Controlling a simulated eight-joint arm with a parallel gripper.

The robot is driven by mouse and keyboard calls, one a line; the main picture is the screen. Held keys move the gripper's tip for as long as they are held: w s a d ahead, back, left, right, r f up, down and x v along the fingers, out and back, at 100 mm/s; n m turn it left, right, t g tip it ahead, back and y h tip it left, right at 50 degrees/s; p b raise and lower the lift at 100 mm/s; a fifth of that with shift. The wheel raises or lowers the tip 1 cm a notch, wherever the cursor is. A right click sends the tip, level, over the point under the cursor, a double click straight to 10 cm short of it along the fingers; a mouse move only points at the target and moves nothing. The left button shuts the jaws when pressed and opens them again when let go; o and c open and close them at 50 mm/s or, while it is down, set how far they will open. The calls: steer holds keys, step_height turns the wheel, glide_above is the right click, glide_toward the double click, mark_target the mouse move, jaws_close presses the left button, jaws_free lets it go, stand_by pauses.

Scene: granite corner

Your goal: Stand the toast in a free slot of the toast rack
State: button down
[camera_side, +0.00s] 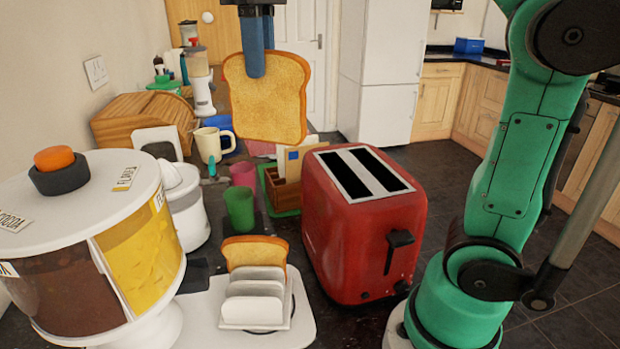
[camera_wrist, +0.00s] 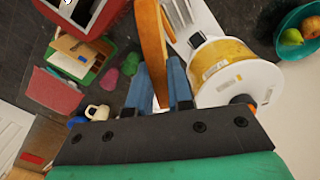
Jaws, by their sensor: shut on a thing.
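A slice of toast (camera_side: 266,100) hangs upright from my gripper (camera_side: 254,68), high above the counter. My gripper is shut on the top edge of this toast. In the wrist view the toast (camera_wrist: 152,45) shows nearly edge-on between the two blue fingers (camera_wrist: 157,88). The white toast rack (camera_side: 252,303) stands below on a white board. Another slice of toast (camera_side: 254,250) stands at the rack's back end. The slots in front of it look empty. In the wrist view the held toast hides part of the rack (camera_wrist: 180,15).
A red toaster (camera_side: 362,222) stands right of the rack. A white dispenser (camera_side: 105,245) stands to its left. Behind the rack are a green cup (camera_side: 239,208), a pink cup (camera_side: 244,174), a cream mug (camera_side: 212,144) and a wooden letter holder (camera_side: 283,188). The air around the held toast is clear.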

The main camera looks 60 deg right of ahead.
steer(key=a+n, duration=0.4)
steer(key=a, duration=0.3)
steer(key=shift+f, duration=12.05)
steer(key=c, duration=0.7)
jaws_free()
steer(key=shift+r, duration=4)
